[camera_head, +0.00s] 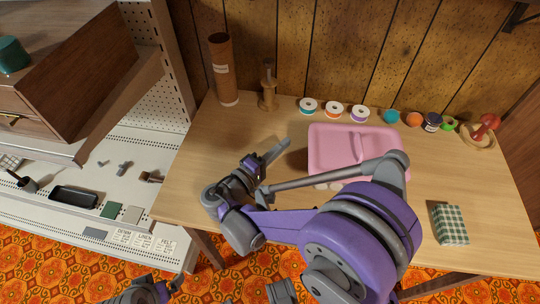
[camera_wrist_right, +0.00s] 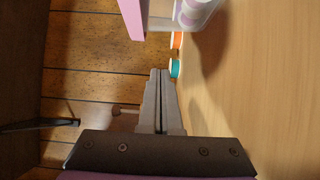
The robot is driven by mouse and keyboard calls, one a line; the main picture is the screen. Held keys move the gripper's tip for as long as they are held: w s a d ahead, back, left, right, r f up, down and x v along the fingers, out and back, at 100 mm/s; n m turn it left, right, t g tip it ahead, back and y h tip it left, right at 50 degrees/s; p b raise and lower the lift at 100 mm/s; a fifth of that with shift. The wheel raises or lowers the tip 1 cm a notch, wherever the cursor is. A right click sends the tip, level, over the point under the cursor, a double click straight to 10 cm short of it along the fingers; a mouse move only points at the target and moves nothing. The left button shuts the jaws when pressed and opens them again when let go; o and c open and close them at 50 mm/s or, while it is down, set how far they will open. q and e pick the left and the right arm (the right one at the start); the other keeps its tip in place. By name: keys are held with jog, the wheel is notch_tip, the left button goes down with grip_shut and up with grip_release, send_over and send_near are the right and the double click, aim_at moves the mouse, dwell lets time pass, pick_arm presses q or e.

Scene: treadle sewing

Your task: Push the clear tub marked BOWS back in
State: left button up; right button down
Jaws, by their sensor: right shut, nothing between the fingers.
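My right gripper (camera_head: 284,145) is shut and empty over the table, left of the pink tray. In the right wrist view its two fingers (camera_wrist_right: 160,74) are together, with nothing between them. Grey and purple parts of my left arm show at the bottom edge of the head view, but its fingers cannot be made out clearly.
A pink tray (camera_head: 335,150) lies on the wooden table (camera_head: 200,150). Spools (camera_head: 333,108), a cardboard tube (camera_head: 222,70) and a wooden stand (camera_head: 268,92) stand along the back. A checked green block (camera_head: 450,225) sits front right. A white shelf unit (camera_head: 60,215) with small items is at left.

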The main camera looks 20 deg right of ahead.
jog(key=shift+x, duration=1.15)
jog(key=shift+s+d, duration=1.1)
jog(key=shift+s, duration=0.05)
jog(key=shift+s+d, duration=0.3)
jog(key=shift+s+d, duration=0.65)
jog(key=shift+s, duration=0.15)
jog(key=shift+w, duration=0.1)
